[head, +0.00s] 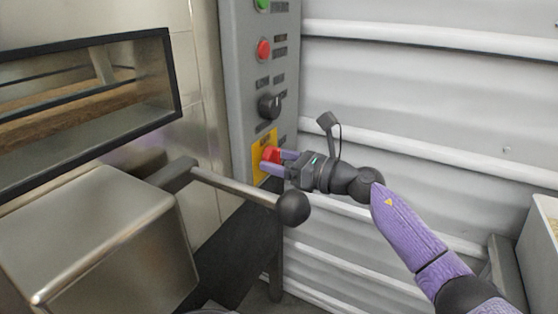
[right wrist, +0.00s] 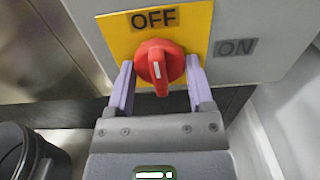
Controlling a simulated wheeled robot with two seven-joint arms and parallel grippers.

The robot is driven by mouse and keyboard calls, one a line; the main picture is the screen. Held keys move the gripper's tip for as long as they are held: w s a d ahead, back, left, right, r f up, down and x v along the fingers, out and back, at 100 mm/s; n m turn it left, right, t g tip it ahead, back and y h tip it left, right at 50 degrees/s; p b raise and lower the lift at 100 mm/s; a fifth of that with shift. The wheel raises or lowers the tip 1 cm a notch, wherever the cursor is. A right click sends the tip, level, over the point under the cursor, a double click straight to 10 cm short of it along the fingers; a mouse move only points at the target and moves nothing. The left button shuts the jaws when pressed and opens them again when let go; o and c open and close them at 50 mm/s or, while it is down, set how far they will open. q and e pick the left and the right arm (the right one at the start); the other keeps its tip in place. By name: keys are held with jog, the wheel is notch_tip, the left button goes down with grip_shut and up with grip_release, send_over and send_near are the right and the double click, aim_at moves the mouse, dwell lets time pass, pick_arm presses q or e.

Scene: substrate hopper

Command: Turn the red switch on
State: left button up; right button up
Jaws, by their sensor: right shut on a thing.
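The red switch (head: 268,153) sits on a yellow plate (head: 257,172) low on the grey control panel. In the right wrist view the red switch (right wrist: 157,66) is a round knob with a raised grip and a white mark. The grip lies in line with the OFF label (right wrist: 154,19) above it. The ON label (right wrist: 235,47) is to the right of the plate. My right gripper (head: 273,161) is shut on the switch, with one purple finger on each side of it. My left gripper is not in view.
Above the switch, the panel (head: 237,80) carries a black knob (head: 269,106), a red button (head: 263,49) and a green button (head: 262,4). A metal lever with a black ball end (head: 293,207) stands out close left of my right gripper. A ribbed white wall (head: 430,90) is at the right.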

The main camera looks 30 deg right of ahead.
jog(key=c, duration=0.3)
